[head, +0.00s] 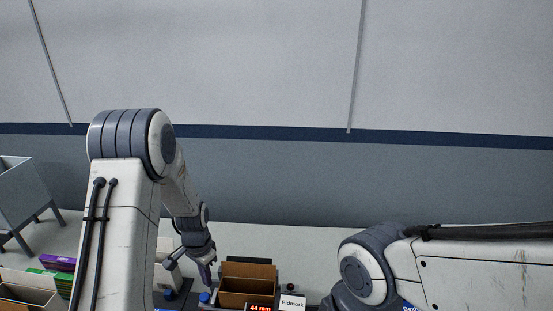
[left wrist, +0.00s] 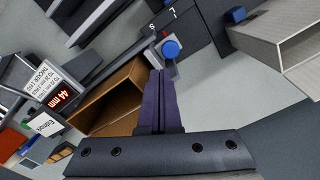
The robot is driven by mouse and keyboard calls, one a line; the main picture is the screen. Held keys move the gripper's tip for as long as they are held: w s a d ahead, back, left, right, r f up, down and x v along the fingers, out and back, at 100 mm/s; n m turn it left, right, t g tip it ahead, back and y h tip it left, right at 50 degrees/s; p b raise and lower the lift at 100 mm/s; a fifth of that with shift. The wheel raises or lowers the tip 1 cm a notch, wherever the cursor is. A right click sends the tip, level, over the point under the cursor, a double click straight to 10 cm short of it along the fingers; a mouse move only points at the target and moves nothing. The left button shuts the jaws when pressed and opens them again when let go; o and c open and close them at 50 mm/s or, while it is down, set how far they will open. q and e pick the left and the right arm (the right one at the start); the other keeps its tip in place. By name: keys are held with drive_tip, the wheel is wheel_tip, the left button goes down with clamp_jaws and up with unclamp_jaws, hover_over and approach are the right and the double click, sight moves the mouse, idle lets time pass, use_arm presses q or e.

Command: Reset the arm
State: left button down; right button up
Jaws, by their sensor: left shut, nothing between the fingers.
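My left arm (head: 125,225) rises from the bottom left in the head view, bends at its grey joint and hangs down to my left gripper (head: 207,282). The gripper points down near an open brown cardboard box (head: 247,291). In the left wrist view, the dark purple fingers of my left gripper (left wrist: 160,75) are together and hold nothing. The cardboard box (left wrist: 105,101) lies to their left there. A blue round button (left wrist: 171,48) shows just by the fingertips; I cannot tell whether they touch it. My right arm (head: 370,270) enters from the right; its gripper is out of view.
A display reading 44 mm (head: 259,308) and a white "Eidmork" card (head: 292,302) stand by the box. An open carton (head: 25,292) and a purple box (head: 58,263) are at lower left. A grey bin on legs (head: 22,190) stands behind. The wall (head: 270,180) is bare.

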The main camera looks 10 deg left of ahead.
use_arm(q)
drive_tip(key=s+d+r+m+b, duration=0.15)
drive_tip(key=s+d+r, duration=0.25)
drive_tip(key=d, duration=0.4)
drive_tip(key=s+d+r+n+b, duration=0.1)
drive_tip(key=s+d+r+b, duration=0.25)
drive_tip(key=d, duration=0.45)
drive_tip(key=s+d+r+b, duration=0.1)
drive_tip(key=s+d+b, duration=0.1)
drive_tip(key=s, duration=0.6)
drive_tip(key=s+d+r+m+h+b, duration=0.1)
drive_tip(key=s+d+b, duration=0.1)
drive_tip(key=s, duration=0.6)
drive_tip(key=shift+s+d+r, duration=0.2)
drive_tip(key=shift+s+d, duration=0.1)
drive_tip(key=shift+d, duration=0.3)
